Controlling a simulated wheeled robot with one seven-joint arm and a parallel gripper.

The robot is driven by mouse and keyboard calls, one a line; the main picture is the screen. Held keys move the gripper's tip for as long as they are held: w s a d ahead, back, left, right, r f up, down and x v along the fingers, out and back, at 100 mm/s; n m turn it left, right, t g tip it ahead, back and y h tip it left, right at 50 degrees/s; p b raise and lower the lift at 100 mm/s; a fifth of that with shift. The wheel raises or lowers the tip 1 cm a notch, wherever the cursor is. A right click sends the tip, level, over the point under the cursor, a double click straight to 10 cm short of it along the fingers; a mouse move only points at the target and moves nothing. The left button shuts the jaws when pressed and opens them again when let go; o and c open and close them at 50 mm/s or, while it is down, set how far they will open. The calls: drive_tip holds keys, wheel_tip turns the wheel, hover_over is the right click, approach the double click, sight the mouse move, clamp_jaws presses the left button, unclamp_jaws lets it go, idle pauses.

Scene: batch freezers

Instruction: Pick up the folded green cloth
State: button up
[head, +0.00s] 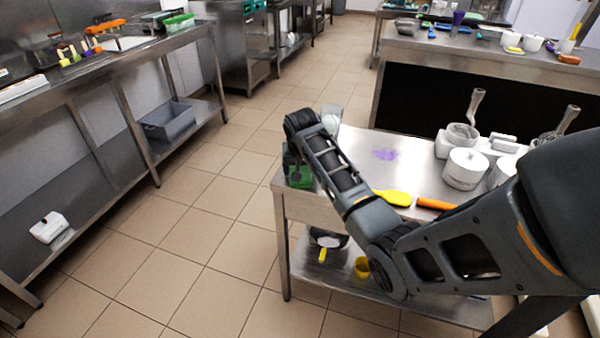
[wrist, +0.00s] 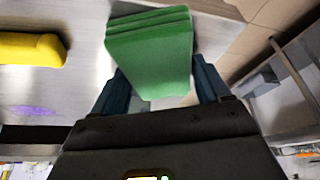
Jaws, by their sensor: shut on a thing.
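The folded green cloth (head: 300,178) is at the left end of the near steel table, under my gripper (head: 298,163). In the wrist view the layered green cloth (wrist: 150,45) lies between the two dark fingers of my gripper (wrist: 160,86). The fingers are shut on it, one on each side. The arm hides part of the cloth in the head view. I cannot tell whether the cloth touches the tabletop.
On the table (head: 350,145) are a purple stain (head: 386,154), a yellow utensil (head: 394,197), an orange handle (head: 437,204), a clear container (head: 331,115) and white pots (head: 465,169). A yellow cup (head: 361,267) stands on the lower shelf.

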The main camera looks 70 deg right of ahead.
wheel_tip(320, 180, up, 10)
drive_tip(key=b, duration=0.1)
drive_tip(key=shift+r, duration=0.25)
idle(0.4)
